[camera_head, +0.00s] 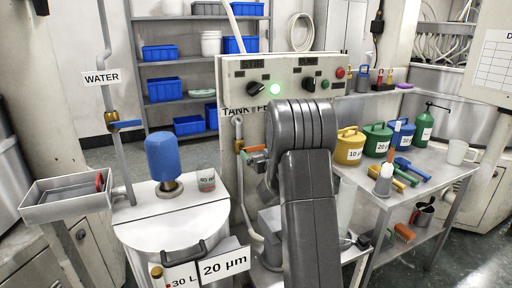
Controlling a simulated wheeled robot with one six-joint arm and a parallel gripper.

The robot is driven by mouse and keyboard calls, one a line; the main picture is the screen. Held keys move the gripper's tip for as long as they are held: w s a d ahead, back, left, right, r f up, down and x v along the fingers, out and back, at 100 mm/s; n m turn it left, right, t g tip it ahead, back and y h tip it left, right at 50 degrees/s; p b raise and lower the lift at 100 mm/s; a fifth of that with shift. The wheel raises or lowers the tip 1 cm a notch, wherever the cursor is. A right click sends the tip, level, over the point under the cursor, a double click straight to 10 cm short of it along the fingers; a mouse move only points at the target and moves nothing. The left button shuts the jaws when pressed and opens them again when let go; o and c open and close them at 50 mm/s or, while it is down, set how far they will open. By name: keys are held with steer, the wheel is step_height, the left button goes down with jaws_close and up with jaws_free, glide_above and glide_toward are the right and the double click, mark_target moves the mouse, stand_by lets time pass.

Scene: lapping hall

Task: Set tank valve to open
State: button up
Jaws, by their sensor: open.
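A panel label reading "TANK FEE…" (241,111), partly covered by my arm, sits above a pipe with a brass valve (239,146). My grey arm covers the area right of the lever. My gripper is hidden behind the arm, so its contact with the lever cannot be told. A white tank (165,238) with a blue motor (166,158) on top stands to the left.
A WATER pipe with a blue-handled valve (125,125) is at the left, near a metal tray (66,204). A control panel (285,70) with knobs and a green light stands behind my arm. A bench (432,190) at the right holds coloured cans and tools.

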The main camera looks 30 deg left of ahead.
mark_target(254, 147)
steer(key=shift+x, duration=2.05)
steer(key=c, duration=1.2)
steer(key=shift+c, duration=0.2)
